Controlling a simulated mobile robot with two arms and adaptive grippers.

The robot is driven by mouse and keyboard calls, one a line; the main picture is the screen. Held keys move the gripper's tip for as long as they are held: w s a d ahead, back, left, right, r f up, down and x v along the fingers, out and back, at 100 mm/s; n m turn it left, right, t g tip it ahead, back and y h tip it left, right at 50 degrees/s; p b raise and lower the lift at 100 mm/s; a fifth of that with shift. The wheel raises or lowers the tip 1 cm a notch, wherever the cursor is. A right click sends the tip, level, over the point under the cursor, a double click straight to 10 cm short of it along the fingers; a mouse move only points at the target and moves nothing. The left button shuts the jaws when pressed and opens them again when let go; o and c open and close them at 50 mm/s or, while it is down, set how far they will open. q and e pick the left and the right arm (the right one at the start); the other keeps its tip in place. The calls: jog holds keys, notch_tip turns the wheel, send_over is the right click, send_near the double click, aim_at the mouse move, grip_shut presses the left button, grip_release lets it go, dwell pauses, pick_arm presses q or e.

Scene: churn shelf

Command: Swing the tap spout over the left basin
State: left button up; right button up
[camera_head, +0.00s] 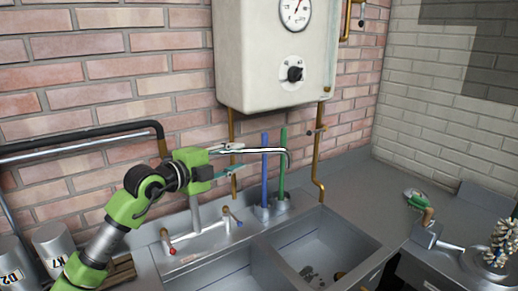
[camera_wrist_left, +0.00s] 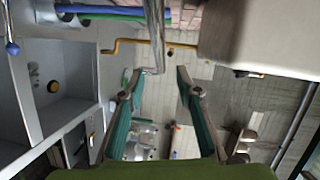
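The tap spout (camera_head: 262,150) is a thin chrome pipe that runs to the right above the sink and hooks down at its end, on the side of the right basin (camera_head: 340,237). The left basin (camera_head: 232,279) is partly in view at the bottom. My left gripper (camera_head: 241,160) is open close to the spout's near part, and its palm hides part of the tap. In the left wrist view, the spout (camera_wrist_left: 155,38) comes down from the top edge in line with the gap between the two spread fingers. Contact cannot be told. My right gripper is not in view.
A blue rod (camera_head: 265,168) and a green rod (camera_head: 282,160) stand behind the spout. A white boiler (camera_head: 262,70) hangs above. Red (camera_head: 172,251) and blue (camera_head: 237,219) tap handles sit on the sink deck. A brush (camera_head: 497,240) stands at the right.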

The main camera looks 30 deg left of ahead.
aim_at(255, 151)
pick_arm(q)
jog(key=w+p, duration=0.1)
jog(key=w, duration=0.1)
jog(key=w+p, duration=0.1)
jog(key=w, duration=0.2)
jog(key=w+d+f, duration=0.1)
jog(key=w, duration=0.2)
jog(key=shift+w+p, duration=0.25)
jog(key=shift+p, duration=0.15)
jog(key=shift+w+f, duration=0.25)
jog(key=shift+w, duration=0.5)
jog(key=shift+c, duration=0.4)
grip_shut()
